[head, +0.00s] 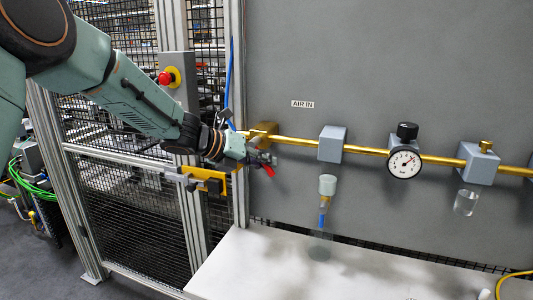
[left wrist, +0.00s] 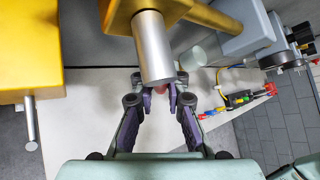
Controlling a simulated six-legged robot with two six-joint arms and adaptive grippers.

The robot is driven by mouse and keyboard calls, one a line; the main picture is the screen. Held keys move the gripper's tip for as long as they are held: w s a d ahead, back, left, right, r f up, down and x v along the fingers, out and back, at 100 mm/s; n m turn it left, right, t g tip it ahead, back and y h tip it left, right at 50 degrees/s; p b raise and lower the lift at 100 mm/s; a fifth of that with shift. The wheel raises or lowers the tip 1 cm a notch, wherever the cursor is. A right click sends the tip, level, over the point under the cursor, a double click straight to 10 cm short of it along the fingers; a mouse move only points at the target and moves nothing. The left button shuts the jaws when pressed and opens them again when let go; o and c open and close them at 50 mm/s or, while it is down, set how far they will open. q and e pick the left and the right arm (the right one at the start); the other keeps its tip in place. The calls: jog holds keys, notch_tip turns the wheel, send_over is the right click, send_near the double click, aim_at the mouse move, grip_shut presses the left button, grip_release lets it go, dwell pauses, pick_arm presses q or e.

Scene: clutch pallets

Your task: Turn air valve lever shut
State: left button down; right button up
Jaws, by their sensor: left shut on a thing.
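The brass air valve (head: 264,131) sits on the brass pipe at the left edge of the grey panel, below and left of the AIR IN label (head: 302,104). Its red lever (head: 268,171) points downward, mostly hidden by my left gripper (head: 262,158). In the left wrist view, the valve body (left wrist: 122,14) is at the top with a silver cylinder (left wrist: 154,50) coming from it. My left gripper (left wrist: 160,88) is shut on the lever, and only a little red shows between its fingertips. My right gripper is in neither view.
Right along the pipe are a grey block (head: 332,143), a pressure gauge (head: 404,163) with a black knob, and another block (head: 478,163). A pale bench (head: 300,270) lies below.

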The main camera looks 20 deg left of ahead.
pick_arm(q)
jog(key=shift+a+f+m+g+y+p, duration=0.1)
jog(key=shift+a+f+m+y+p, duration=0.1)
jog(key=shift+a+m+y+p, duration=0.5)
jog(key=shift+a+f+m+g+y+p, duration=0.1)
jog(key=shift+a+f+m+y+p, duration=0.25)
jog(key=shift+y, duration=0.75)
jog(key=shift+a+f+m+g+y+p, duration=0.1)
jog(key=shift+a+m+y+p, duration=0.4)
jog(key=shift+y, duration=0.4)
jog(key=shift+s+d+f, duration=0.1)
jog(key=c, duration=1.8)
grip_release()
jog(key=o, duration=0.5)
jog(key=shift+w, duration=0.25)
jog(key=shift+c, duration=0.2)
jog(key=shift+s, duration=0.1)
